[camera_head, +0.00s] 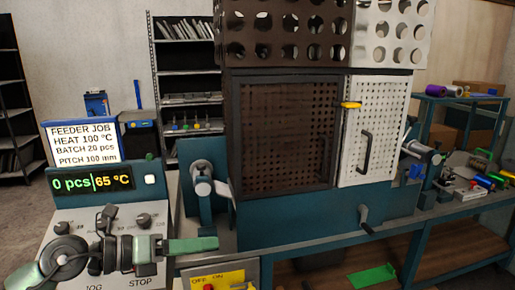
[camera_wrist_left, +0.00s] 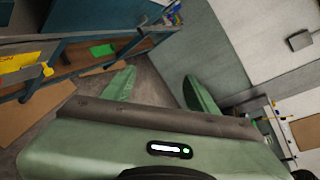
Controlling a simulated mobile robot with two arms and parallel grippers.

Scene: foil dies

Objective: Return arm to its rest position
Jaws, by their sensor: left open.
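My left arm comes in from the left in the head view, in front of the feeder control panel (camera_head: 60,228). Its green left gripper (camera_head: 192,245) points right, near the panel's right side. In the left wrist view the two green fingers of the left gripper (camera_wrist_left: 160,92) stand apart with nothing between them. The arm hides part of the panel's knobs and buttons. My right gripper is in neither view.
A teal machine (camera_head: 300,222) with perforated plates stands right of the panel. A yellow ON/OFF box (camera_head: 222,279) is close below the gripper. A crank handle (camera_head: 366,215) sticks out in front. A green piece (camera_head: 372,276) lies lower down. Floor is open at far left.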

